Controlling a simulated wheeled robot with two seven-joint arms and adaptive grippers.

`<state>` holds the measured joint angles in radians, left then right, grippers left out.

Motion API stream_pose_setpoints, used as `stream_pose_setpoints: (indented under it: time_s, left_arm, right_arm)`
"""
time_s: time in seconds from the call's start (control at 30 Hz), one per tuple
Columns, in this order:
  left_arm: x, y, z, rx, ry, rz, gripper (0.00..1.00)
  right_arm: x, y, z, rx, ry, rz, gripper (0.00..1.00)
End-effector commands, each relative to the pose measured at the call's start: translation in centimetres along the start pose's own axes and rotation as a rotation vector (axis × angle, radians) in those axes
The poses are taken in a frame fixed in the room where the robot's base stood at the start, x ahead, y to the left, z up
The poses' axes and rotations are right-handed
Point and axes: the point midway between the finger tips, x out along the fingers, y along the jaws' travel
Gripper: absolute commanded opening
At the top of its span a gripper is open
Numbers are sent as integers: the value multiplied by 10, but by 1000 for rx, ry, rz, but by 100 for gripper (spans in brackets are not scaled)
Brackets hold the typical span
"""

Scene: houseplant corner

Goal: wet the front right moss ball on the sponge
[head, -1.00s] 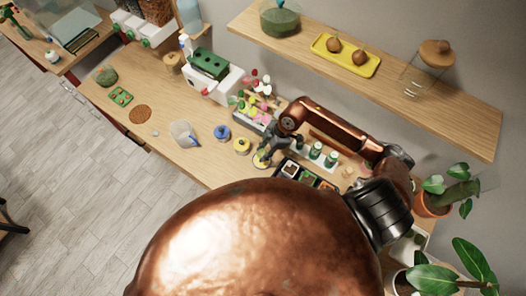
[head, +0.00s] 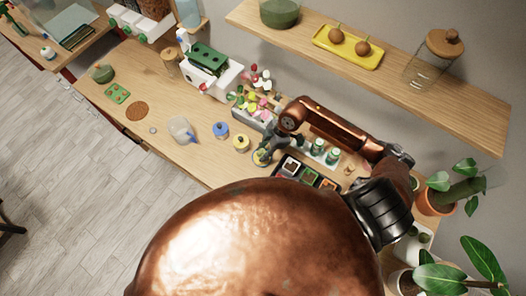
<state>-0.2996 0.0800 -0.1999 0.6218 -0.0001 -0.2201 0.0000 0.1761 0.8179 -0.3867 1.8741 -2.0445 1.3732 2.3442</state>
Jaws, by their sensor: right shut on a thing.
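My right gripper (head: 267,151) reaches down over the wooden counter, at the end of my copper arm. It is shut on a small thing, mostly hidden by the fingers. A round yellow and blue piece (head: 260,158) shows right at the fingertips; whether it is held or lies under them I cannot tell. I cannot pick out the moss balls or the sponge with certainty at this size. My left gripper is not in view.
A blue round piece (head: 220,130) and a yellow one (head: 240,143) stand left of the gripper. Dark square pots (head: 291,166) and green-labelled bottles (head: 318,147) stand close on its right. A flower holder (head: 252,113) is behind. The counter's left part has free room.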

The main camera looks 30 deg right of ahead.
Motion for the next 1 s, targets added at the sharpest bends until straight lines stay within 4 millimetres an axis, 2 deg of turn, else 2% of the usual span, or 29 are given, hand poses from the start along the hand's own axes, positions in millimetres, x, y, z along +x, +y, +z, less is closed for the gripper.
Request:
stream_pose_setpoints:
  time_s: [1.0]
  left_arm:
    - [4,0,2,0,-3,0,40]
  right_arm:
    - [9,0,4,0,0,-1,9]
